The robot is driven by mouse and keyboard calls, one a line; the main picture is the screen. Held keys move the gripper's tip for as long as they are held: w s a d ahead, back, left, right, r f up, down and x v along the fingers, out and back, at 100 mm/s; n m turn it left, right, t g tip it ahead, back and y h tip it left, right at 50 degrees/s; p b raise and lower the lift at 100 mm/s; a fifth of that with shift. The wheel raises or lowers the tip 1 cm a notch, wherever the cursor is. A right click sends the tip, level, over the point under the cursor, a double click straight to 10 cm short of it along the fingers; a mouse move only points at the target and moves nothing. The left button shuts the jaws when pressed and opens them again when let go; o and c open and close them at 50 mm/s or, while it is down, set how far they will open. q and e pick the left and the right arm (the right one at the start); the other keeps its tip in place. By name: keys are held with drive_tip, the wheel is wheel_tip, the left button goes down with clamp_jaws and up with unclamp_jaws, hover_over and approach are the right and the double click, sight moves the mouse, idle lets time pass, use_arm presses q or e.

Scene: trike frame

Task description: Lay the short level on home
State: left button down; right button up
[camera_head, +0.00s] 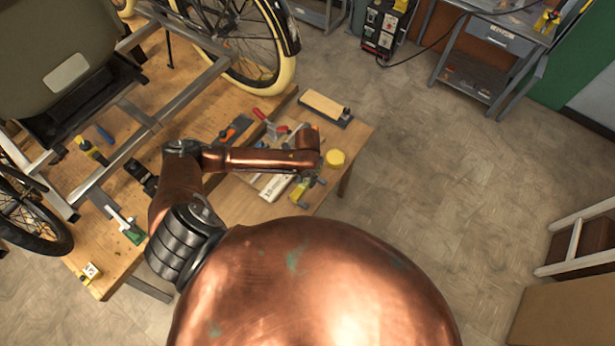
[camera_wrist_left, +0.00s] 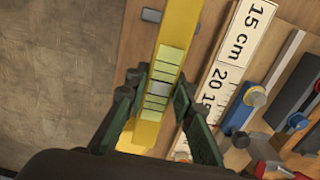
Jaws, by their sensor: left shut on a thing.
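A yellow short level (camera_wrist_left: 176,35) with pale green windows runs lengthwise between the dark green fingers of my left gripper (camera_wrist_left: 160,92) in the left wrist view. The fingers are shut on it. In the head view the yellow level (camera_head: 298,191) shows in part near the table's right front corner, below the end of my copper arm. My left gripper (camera_head: 306,181) is mostly hidden there. I cannot tell whether the level touches the table. I cannot make out a spot marked as home. My right gripper is not in view.
A white strip printed "15 cm" (camera_wrist_left: 245,40) lies beside the level on the wooden table (camera_head: 228,205). Blue-handled (camera_wrist_left: 241,107) and red-handled (camera_head: 268,120) tools lie nearby. A yellow round thing (camera_head: 335,157) sits near the table edge. The trike frame (camera_head: 150,125) fills the table's left.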

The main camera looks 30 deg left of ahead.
use_arm(q)
drive_tip(key=shift+f+b, duration=0.6)
drive_tip(key=shift+f, duration=1.45)
drive_tip(key=shift+f, duration=0.6)
drive_tip(key=c, duration=1.6)
unclamp_jaws()
wheel_tip(320, 180, up, 12)
drive_tip(key=shift+f, duration=0.1)
